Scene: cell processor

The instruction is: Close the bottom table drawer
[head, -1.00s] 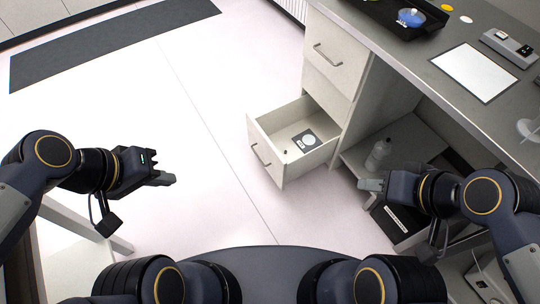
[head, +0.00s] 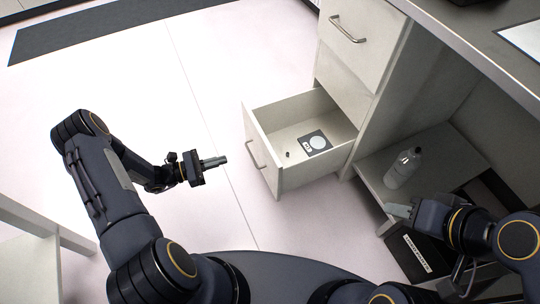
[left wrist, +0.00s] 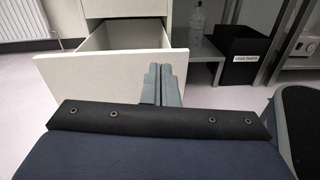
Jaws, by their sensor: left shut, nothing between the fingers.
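The bottom drawer (head: 262,152) of the white table cabinet stands pulled open in the head view. A small grey-and-white item (head: 315,142) and a tiny dark object lie inside it. My left gripper (head: 224,161) is shut and empty, to the left of the drawer front and apart from it, pointing toward its handle (head: 256,155). In the left wrist view the shut fingers (left wrist: 163,85) overlap the right part of the drawer front (left wrist: 100,84). My right gripper (head: 388,210) is near the lower shelf, right of the drawer; its finger gap is not clear.
The closed drawers (head: 358,30) sit above the open one. A clear bottle (head: 402,168) stands on the low shelf (head: 372,180), beside a black labelled bin (head: 412,258). The floor left of the drawer is free.

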